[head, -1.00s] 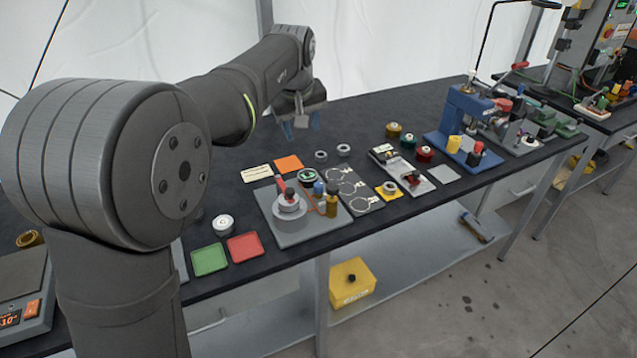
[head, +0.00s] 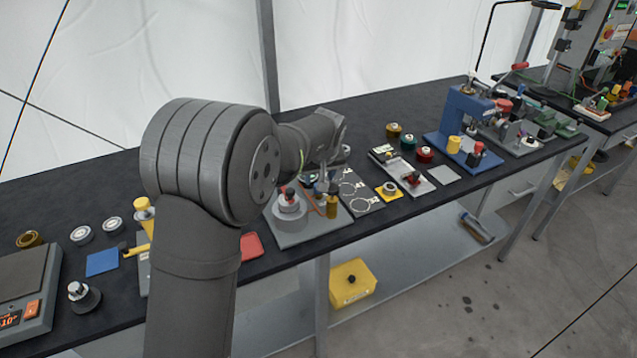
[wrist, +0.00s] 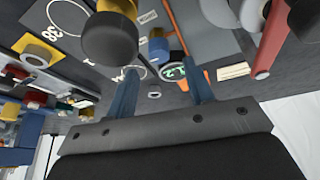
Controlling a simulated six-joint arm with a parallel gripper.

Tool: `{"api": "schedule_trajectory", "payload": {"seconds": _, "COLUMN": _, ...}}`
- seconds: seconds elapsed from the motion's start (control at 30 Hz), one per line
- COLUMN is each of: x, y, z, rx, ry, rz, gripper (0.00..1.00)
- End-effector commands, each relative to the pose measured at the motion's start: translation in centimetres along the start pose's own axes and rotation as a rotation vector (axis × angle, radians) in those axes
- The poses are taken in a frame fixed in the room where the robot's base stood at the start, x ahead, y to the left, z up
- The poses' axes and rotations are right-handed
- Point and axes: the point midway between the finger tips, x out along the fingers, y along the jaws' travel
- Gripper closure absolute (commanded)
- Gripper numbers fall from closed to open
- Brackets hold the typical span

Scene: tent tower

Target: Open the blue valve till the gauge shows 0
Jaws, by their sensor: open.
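The blue valve knob (wrist: 158,47) shows in the wrist view, just beyond my fingertips and between their lines. In the head view it is mostly hidden by my gripper (head: 325,180). I cannot tell whether a finger touches the knob.
A grey round stack with a red top (head: 289,205) stands on the same plate, close to my gripper. A panel with ring outlines (head: 360,200) lies to the right. Beyond are a yellow square with a ring (head: 387,191) and a blue press (head: 462,115).

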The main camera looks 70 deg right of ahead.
Motion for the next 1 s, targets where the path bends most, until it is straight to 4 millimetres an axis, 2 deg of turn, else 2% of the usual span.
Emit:
{"api": "schedule_trajectory", "payload": {"seconds": 0.1, "x": 2.1, "y": -0.1, "z": 0.0, "rx": -0.001, "ry": -0.001, "rz": -0.001, "gripper": 0.52}}
{"api": "schedule_trajectory", "payload": {"seconds": 0.3, "x": 3.9, "y": 0.0, "z": 0.0, "rx": -0.001, "ry": 0.000, "rz": 0.000, "gripper": 0.52}}
{"api": "schedule_trajectory", "payload": {"seconds": 0.63, "x": 4.1, "y": 0.0, "z": 0.0, "rx": -0.001, "ry": 0.001, "rz": 0.000, "gripper": 0.52}}
{"api": "schedule_trajectory", "payload": {"seconds": 0.87, "x": 4.1, "y": 0.0, "z": 0.0, "rx": -0.001, "ry": 0.000, "rz": 0.000, "gripper": 0.96}}
{"api": "schedule_trajectory", "payload": {"seconds": 1.0, "x": 4.1, "y": -0.1, "z": 0.0, "rx": 0.006, "ry": -0.001, "rz": 0.003, "gripper": 0.96}}
